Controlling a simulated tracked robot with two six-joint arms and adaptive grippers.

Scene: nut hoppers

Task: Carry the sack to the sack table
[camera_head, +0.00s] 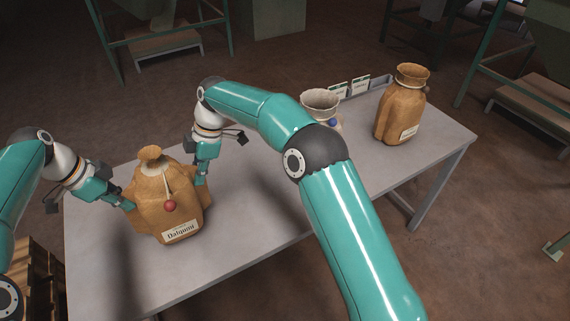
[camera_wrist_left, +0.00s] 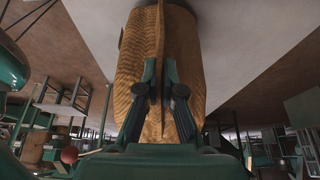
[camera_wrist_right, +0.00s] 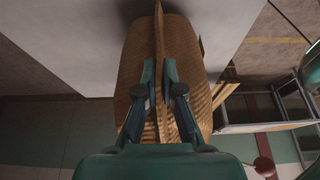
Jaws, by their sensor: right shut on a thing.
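A brown sack (camera_head: 165,200) with a tied neck, a red ball tag and a white label is upright at the left part of a grey table (camera_head: 255,205). I cannot tell whether its base touches the tabletop. My left gripper (camera_head: 131,207) is at its left side, shut on the sack's side flap; the sack fills the middle of the left wrist view (camera_wrist_left: 190,50). My right gripper (camera_head: 199,181) is at its right side, shut on the opposite flap; the sack also shows in the right wrist view (camera_wrist_right: 190,50). The sack's underside is hidden.
A second brown sack (camera_head: 400,115) stands open at the table's right end. A pale open-topped container (camera_head: 320,102) stands beside it, partly hidden by my right arm. Small label cards (camera_head: 360,85) stand at the back edge. A wooden pallet stack (camera_head: 42,275) is at lower left.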

